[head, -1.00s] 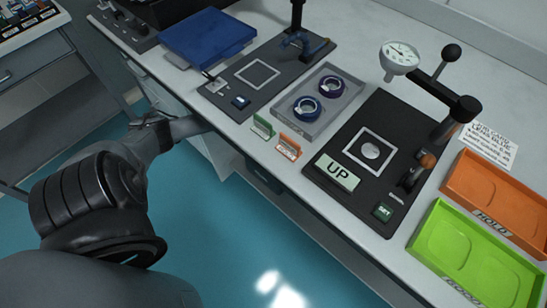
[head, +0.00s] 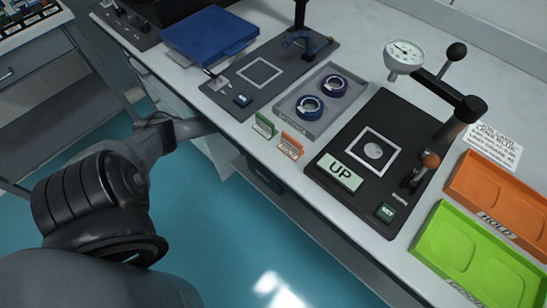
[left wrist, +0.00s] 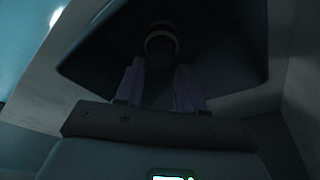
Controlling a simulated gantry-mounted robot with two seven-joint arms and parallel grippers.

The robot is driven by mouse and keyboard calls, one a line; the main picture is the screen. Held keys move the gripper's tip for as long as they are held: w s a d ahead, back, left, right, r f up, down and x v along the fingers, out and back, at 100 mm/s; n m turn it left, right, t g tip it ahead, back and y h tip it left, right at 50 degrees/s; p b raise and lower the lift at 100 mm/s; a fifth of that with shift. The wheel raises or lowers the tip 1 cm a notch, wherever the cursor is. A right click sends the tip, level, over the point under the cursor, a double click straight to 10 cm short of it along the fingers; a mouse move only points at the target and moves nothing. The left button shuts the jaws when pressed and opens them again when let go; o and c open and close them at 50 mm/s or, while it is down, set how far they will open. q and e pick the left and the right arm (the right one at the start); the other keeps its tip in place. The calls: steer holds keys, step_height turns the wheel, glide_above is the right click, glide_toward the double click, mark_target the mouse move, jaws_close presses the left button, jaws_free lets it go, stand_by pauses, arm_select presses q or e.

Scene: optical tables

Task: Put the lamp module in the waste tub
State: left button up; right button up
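In the head view my left arm reaches in from the left, and its far end passes below the table's front edge, so the gripper is hidden there. In the left wrist view my left gripper (left wrist: 160,66) has two purplish fingers spaced apart, pointing into a dark, grey-edged recess. A dark round thing with a pale band (left wrist: 161,40) shows at or just beyond the fingertips. It is too dark to tell whether it is the lamp module or whether the fingers touch it. I cannot make out the waste tub for sure. My right gripper is not in view.
Teal floor lies in front.

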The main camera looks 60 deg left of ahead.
arm_select(q)
steer(key=shift+o, duration=1.2)
steer(key=shift+r, duration=0.6)
steer(key=s+d+r+m+t+p, duration=0.1)
steer(key=d+r+t+p, duration=0.3)
steer(key=d, duration=1.5)
steer(key=s+d+r+n+g, duration=0.1)
steer(key=s+d+r+n, duration=0.1)
steer(key=s+d+r, duration=0.2)
steer(key=s+d+r+n+g+y, duration=0.1)
steer(key=s+d+r+n+g, duration=0.1)
steer(key=s+r, duration=0.6)
step_height(320, 180, up, 5)
steer(key=shift+d+f, duration=0.1)
steer(key=shift+d, duration=0.75)
